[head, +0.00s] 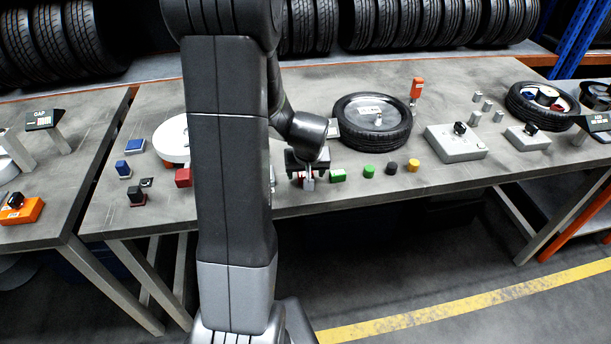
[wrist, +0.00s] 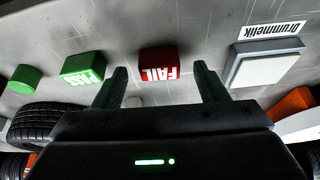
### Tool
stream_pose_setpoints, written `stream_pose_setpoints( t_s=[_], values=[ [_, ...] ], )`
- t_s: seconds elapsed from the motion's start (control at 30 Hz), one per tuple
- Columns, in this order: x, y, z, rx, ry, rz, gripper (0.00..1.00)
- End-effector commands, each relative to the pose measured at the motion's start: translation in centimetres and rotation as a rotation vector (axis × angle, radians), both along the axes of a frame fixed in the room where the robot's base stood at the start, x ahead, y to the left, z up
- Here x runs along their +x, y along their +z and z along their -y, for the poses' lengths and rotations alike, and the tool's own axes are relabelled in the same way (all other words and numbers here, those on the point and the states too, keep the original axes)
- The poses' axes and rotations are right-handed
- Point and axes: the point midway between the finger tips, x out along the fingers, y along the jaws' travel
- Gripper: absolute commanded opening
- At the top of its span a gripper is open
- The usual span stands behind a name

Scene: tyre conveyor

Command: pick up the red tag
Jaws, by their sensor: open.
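A red block marked FAIL (wrist: 160,63) lies on the grey table, just past my fingertips and between them in the wrist view. I take it as the red tag. In the head view only a bit of red (head: 298,176) shows under my gripper, the rest being hidden. My gripper (wrist: 162,82) is open and empty, with one finger on each side of the block's line. In the head view my gripper (head: 307,172) is low over the table's front part.
A green block (wrist: 84,67) and a green cylinder (wrist: 25,78) stand to one side, a grey block labelled Drummelik (wrist: 262,65) to the other. A tyre (head: 372,123) lies behind. Another red block (head: 183,177) sits left of my arm. The table's front edge is close.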

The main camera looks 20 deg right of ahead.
Motion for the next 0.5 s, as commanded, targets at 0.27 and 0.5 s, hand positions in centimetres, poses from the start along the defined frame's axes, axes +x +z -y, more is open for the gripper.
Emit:
stream_pose_setpoints(
  t_s=[0.27, 0.5],
  values=[
    [0.49, -1.30, 0.19, -0.001, -0.001, 0.001, 0.66],
    [0.48, -1.28, 0.19, -0.001, -0.001, 0.001, 0.53]
  ],
)
